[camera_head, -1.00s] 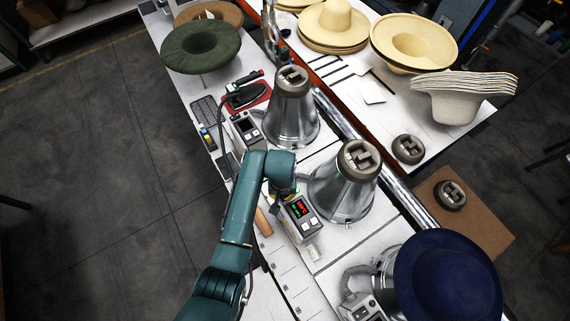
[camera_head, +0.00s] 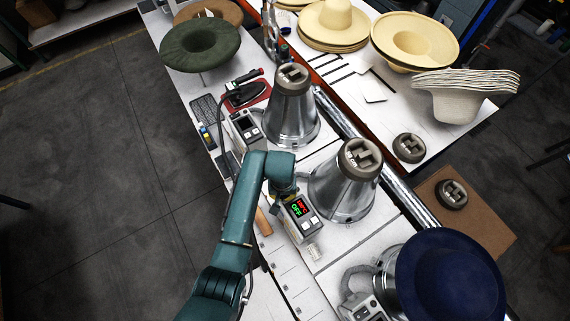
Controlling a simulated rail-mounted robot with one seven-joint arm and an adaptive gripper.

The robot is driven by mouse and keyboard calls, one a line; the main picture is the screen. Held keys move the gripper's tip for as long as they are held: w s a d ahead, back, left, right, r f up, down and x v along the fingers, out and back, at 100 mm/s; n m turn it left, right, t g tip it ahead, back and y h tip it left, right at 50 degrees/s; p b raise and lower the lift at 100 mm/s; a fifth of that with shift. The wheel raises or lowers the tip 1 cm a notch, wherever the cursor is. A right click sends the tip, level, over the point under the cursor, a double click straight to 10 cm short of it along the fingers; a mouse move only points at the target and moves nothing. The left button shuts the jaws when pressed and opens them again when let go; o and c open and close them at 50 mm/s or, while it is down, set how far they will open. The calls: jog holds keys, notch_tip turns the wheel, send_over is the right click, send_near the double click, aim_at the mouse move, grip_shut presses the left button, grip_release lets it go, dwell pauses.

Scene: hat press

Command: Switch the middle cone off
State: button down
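The middle cone (camera_head: 343,190) is a shiny metal cone with a grey-brown cap, standing on the white bench. Its control box (camera_head: 302,217) is just to its left, with a lit display (camera_head: 297,207) and pale buttons (camera_head: 309,225). The display has red characters and larger green ones that seem to read OFF. My teal arm reaches up from the bottom, and its wrist ends just above and left of this box. My gripper (camera_head: 274,200) is mostly hidden under the wrist, close to the box's upper left end. I cannot tell whether it touches the box or how its fingers stand.
Another metal cone (camera_head: 291,110) with its own box (camera_head: 246,131) stands farther back. A navy hat (camera_head: 449,278) covers the nearest cone, beside another box (camera_head: 362,308). A red iron stand (camera_head: 262,96), green hat (camera_head: 200,46) and straw hats (camera_head: 415,40) lie farther back.

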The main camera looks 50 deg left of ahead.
notch_tip(320, 180, up, 7)
jog(key=p, duration=0.7)
dwell(0.5)
